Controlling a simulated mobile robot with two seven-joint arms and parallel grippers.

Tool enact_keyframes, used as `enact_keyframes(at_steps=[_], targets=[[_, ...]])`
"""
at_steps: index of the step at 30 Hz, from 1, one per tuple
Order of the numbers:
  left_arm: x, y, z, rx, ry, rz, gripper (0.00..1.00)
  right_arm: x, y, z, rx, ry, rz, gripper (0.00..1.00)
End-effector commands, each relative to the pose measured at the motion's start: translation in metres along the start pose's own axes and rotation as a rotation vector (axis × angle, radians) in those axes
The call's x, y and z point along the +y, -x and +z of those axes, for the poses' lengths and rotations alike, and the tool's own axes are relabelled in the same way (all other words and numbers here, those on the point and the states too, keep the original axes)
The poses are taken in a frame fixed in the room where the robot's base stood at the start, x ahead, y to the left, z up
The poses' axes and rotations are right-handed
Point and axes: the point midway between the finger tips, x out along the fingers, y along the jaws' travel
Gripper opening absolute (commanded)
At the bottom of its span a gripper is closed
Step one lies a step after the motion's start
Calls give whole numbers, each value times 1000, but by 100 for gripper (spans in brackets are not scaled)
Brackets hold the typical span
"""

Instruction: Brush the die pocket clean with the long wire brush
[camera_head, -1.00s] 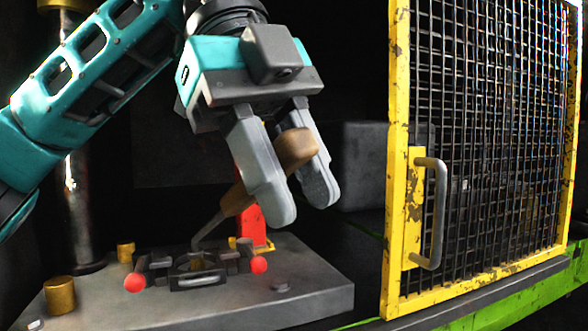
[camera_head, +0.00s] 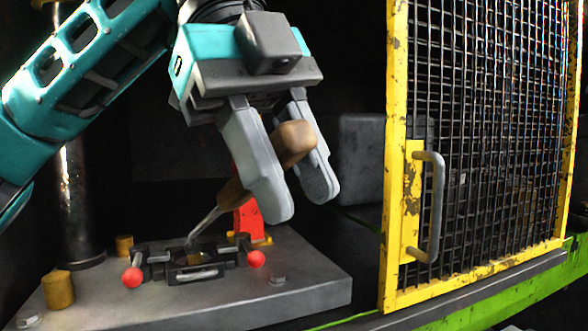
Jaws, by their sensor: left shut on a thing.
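My left gripper (camera_head: 289,200) is shut on the brown handle of the long wire brush (camera_head: 233,193), which slants down to the left between the fingers. The brush's thin metal shank (camera_head: 204,222) runs down to the die block (camera_head: 193,262) on the grey bed plate. The brush's tip is at the back part of the die; its bristles are too small and dark to make out. The die pocket is mostly hidden behind the die's front bar. My right gripper is not in view.
Red-knobbed clamps (camera_head: 132,277) flank the die. A red post (camera_head: 249,220) stands behind it. Brass pins (camera_head: 58,289) and bolts stand on the bed plate (camera_head: 310,286). A yellow-framed mesh guard (camera_head: 412,200) with a grey handle stands at right.

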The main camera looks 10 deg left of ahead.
Motion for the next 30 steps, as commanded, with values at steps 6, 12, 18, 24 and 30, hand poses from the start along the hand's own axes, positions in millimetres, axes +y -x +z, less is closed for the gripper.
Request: enact_keyframes(at_steps=[6,12,18,24,30], targets=[[1,3,0,-3,1,-7,0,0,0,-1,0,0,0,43],[0,4,3,-3,2,-8,0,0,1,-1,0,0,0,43],[-2,7,10,-4,4,-8,0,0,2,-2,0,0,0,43],[-2,8,14,-3,2,-8,0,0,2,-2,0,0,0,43],[-2,8,14,-3,2,-8,0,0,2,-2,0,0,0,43]])
